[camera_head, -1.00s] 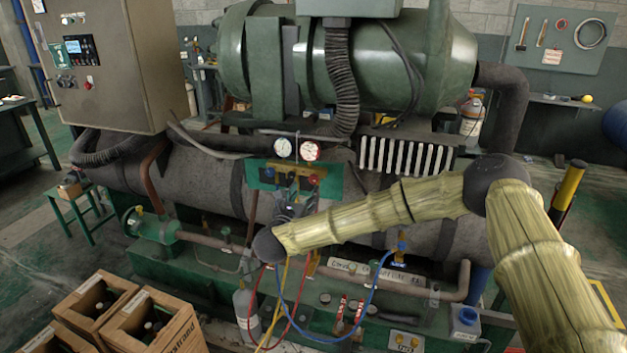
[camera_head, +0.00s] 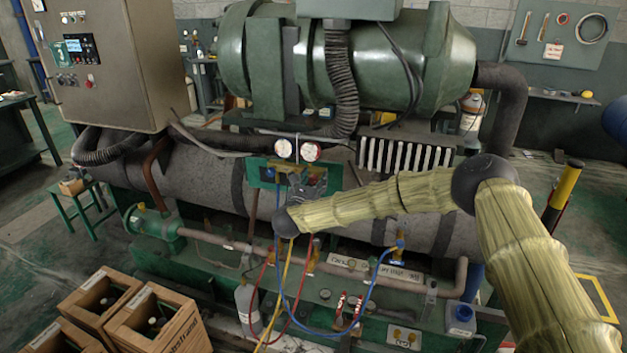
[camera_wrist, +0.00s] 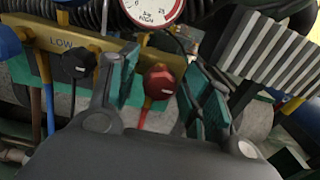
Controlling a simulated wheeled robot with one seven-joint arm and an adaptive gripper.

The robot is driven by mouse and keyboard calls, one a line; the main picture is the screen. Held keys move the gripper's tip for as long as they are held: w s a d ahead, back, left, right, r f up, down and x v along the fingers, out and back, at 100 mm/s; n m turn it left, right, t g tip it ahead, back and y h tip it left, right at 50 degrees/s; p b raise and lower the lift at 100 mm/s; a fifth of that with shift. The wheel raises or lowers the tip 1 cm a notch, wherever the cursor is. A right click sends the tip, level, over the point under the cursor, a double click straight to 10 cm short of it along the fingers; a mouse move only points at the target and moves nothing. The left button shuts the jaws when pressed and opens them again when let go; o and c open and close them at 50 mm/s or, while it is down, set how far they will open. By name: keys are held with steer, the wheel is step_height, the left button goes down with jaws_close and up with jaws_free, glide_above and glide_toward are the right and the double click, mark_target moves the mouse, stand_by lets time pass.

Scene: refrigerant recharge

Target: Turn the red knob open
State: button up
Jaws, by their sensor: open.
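The red knob (camera_wrist: 160,81) is on the right part of the brass gauge manifold (camera_wrist: 62,37), below a round white gauge with red markings (camera_wrist: 152,8), in the wrist view. My gripper (camera_wrist: 163,92) is open, with one finger left of the red knob and the other right of it. The knob shows between the fingers, and I cannot tell whether either touches it. In the head view my gripper (camera_head: 303,188) is in front of the manifold and hides much of its lower part, so the red knob is hard to make out there.
A black knob (camera_wrist: 78,63) is just left of my left finger, and a blue knob (camera_wrist: 8,42) is at the far left. Blue, yellow and red hoses (camera_head: 280,300) hang below the manifold. A white-finned grille (camera_head: 405,156) lies to the right. Wooden crates (camera_head: 155,322) stand front left.

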steer(key=shift+c, duration=0.3)
steer(key=c, duration=1)
